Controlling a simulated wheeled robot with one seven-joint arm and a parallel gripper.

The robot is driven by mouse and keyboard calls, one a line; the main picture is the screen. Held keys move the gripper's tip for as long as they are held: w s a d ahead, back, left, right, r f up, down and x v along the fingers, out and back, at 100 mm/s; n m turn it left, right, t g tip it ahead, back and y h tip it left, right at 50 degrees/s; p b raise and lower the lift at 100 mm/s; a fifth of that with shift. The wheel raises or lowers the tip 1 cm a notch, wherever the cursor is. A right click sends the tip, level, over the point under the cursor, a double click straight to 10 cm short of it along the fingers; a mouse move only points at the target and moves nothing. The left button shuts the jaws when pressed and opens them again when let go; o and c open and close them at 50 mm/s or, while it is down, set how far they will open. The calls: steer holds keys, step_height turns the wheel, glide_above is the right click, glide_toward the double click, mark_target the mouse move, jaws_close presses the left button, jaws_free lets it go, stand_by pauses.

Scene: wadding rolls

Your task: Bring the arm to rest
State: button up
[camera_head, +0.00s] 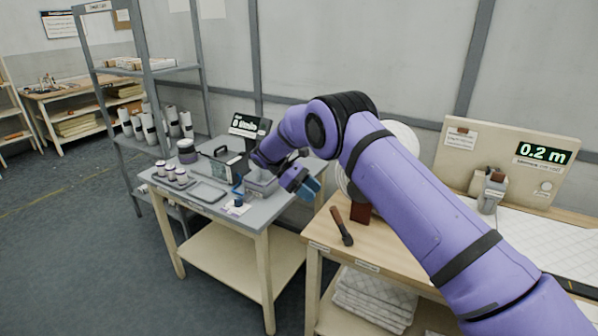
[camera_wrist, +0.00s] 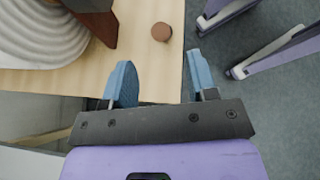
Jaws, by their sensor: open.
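My purple arm reaches from the lower right of the head view, over the wooden table (camera_head: 385,238), and bends down at its elbow. My gripper (camera_head: 306,186) hangs over the gap between the wooden table and the grey-topped table (camera_head: 222,207). In the wrist view my gripper (camera_wrist: 161,82) has its two blue fingers wide apart with nothing between them. The wooden table's edge and dark floor show beyond the fingers.
A white wadding roll (camera_head: 400,150) stands behind my arm. The grey table holds small jars (camera_head: 170,172), a tray (camera_head: 208,193) and a grey bin (camera_head: 262,182) close to my gripper.

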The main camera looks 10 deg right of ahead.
steer(key=s+d+r+m+t+y, duration=0.1)
steer(key=s+d+r+y, duration=0.15)
steer(key=r, duration=0.55)
steer(key=s+d+r+m+y, duration=0.15)
steer(key=d+r, duration=0.25)
steer(key=r, duration=0.4)
steer(key=s+d+r+m+t+y, duration=0.1)
steer(key=s+d+r+m+t, duration=0.1)
steer(key=s+d+r, duration=0.35)
steer(key=s+d+r+m+t+y, duration=0.1)
steer(key=s+d+r+m+y, duration=0.1)
steer(key=s+r, duration=0.55)
steer(key=s+d+r+m+t+y, duration=0.1)
steer(key=s+d+r+t, duration=0.1)
steer(key=s, duration=0.5)
steer(key=s+d+r+m+t+y, duration=0.1)
steer(key=s+d+r+m, duration=0.15)
steer(key=s, duration=0.35)
steer(key=s+f+m+t+y, duration=0.1)
steer(key=s+f+m+t, duration=0.2)
steer(key=s, duration=1.2)
steer(key=shift+s+d+f+t, duration=0.15)
steer(key=shift+s+d+t, duration=0.1)
steer(key=shift+t, duration=0.35)
steer(key=shift+w, duration=0.1)
